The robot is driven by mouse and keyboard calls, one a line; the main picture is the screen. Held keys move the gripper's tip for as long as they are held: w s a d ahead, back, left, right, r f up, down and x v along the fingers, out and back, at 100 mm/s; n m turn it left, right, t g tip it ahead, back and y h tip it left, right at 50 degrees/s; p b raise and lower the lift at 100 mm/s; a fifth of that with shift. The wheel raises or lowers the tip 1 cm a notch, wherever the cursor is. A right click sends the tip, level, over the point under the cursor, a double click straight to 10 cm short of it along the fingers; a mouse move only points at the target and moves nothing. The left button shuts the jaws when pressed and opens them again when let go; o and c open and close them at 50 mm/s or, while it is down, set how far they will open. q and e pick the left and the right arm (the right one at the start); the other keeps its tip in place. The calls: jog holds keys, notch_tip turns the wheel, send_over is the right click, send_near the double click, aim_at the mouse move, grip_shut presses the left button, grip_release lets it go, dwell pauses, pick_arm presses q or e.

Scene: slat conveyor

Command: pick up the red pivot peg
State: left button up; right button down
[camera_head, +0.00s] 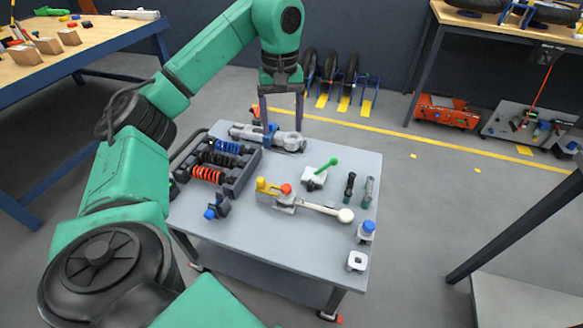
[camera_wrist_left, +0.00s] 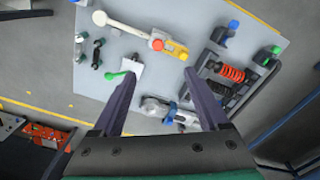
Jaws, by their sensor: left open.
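The red pivot peg (camera_head: 286,189) shows as a small red-orange round head on the grey lever fixture, beside a yellow part (camera_head: 263,185). In the left wrist view the red head (camera_wrist_left: 157,44) lies beyond my fingertips, next to the yellow part (camera_wrist_left: 176,50). A pale lever (camera_head: 318,208) with a white ball end runs from the fixture. My left gripper (camera_head: 281,118) points down over the table's far side, behind the peg; its fingers are apart with nothing held. In the wrist view its fingers (camera_wrist_left: 160,76) are spread wide. My right gripper is not in view.
On the grey table (camera_head: 240,230) stand a black rack (camera_head: 236,176) of coloured springs, a grey clamp with a blue part (camera_head: 288,142), a green-handled block (camera_head: 314,178), two dark cylinders and a blue-capped part (camera_head: 366,229). The table's front is mostly clear.

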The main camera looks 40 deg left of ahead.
pick_arm(q)
notch_tip(320, 180, down, 10)
jog(key=w+b, duration=0.2)
jog(key=b, duration=0.6)
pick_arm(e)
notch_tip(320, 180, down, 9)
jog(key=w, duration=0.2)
pick_arm(q)
jog(key=b, duration=0.3)
send_over(286, 187)
jog(key=f, duration=0.8)
jog(key=shift+s+d+f, duration=0.1)
jog(key=shift+d+f, duration=0.15)
jog(key=f, duration=0.3)
jog(key=f+b, duration=0.1)
jog(key=f, duration=0.1)
jog(key=shift+a+f, duration=0.1)
jog(key=shift+a, duration=0.15)
jog(key=shift+f, duration=0.35)
grip_shut()
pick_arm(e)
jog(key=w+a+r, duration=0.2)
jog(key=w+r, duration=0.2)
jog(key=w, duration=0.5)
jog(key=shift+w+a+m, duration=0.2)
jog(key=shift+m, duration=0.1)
